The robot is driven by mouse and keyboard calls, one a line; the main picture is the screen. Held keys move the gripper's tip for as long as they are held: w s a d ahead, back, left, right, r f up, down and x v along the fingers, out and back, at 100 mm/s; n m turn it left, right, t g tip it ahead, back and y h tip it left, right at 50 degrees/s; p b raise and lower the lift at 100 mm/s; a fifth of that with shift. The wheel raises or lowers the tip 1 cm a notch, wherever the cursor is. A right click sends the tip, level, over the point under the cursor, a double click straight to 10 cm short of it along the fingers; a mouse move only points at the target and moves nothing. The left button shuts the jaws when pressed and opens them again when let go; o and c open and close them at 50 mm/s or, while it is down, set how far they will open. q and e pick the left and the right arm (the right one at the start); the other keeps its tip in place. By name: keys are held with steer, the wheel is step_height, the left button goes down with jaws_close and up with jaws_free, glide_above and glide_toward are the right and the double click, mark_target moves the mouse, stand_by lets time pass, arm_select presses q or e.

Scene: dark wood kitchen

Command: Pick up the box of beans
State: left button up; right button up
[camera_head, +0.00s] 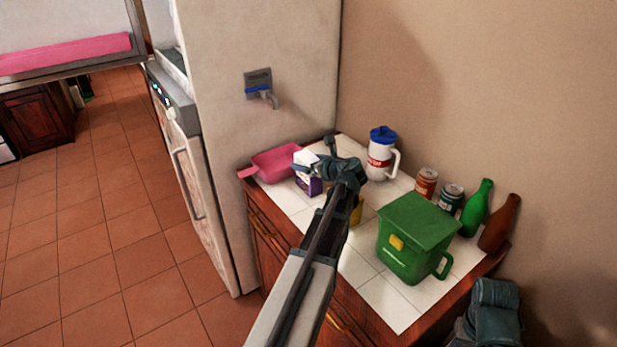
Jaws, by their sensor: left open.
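A small white and purple box (308,183), which looks like the box of beans, stands on the white tiled counter (389,299) near its back left. Its label is too small to read. My left gripper (318,158) is open at the box, with one finger across its front left side and the other beyond it at the upper right. I cannot tell whether the fingers touch it. The gripper hides part of the box. My right gripper's fingers are not in view; a teal part of my right arm shows at the lower right.
A pink pan (276,163) lies left of the box. A white jug with a blue lid (381,155) stands to the right. A green bin (412,240), two cans (426,183), a green bottle (475,208) and a brown bottle (499,224) fill the right side. A yellow thing (357,210) is mostly hidden by my arm.

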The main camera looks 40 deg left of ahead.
arm_select(q)
jaws_close()
stand_by(0.4)
steer(key=shift+r, duration=0.1)
step_height(320, 180, up, 10)
steer(key=p, duration=1)
